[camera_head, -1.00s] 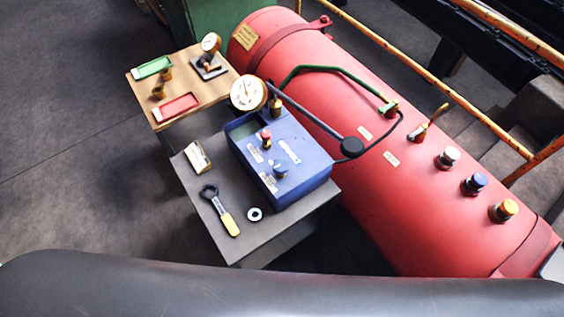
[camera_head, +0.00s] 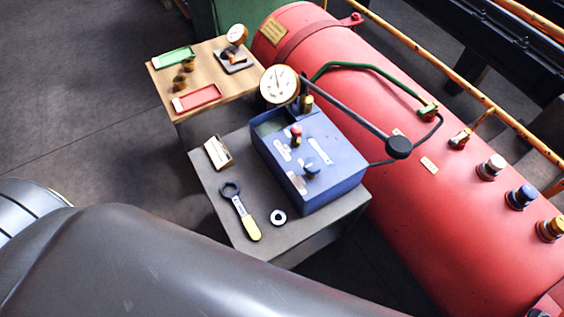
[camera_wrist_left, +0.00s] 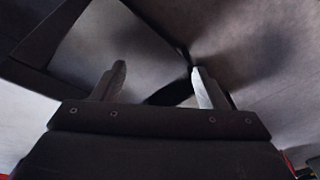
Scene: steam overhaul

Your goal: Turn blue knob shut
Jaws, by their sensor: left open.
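In the head view a blue knob (camera_head: 312,168) sits on top of the blue box (camera_head: 330,150), near its front edge. I cannot tell which blue knob is meant. My left gripper (camera_wrist_left: 157,82) shows only in the left wrist view, with its two fingers apart and nothing between them. No knob shows in that view. My right gripper is not in view.
A grey stand (camera_head: 225,185) holds the box, a yellow-handled wrench (camera_head: 240,212), a ring (camera_head: 278,217) and a small card (camera_head: 218,153). A wooden table (camera_head: 205,65) with red and green trays stands behind. A long lever (camera_head: 355,120) reaches over the box. My arm fills the foreground.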

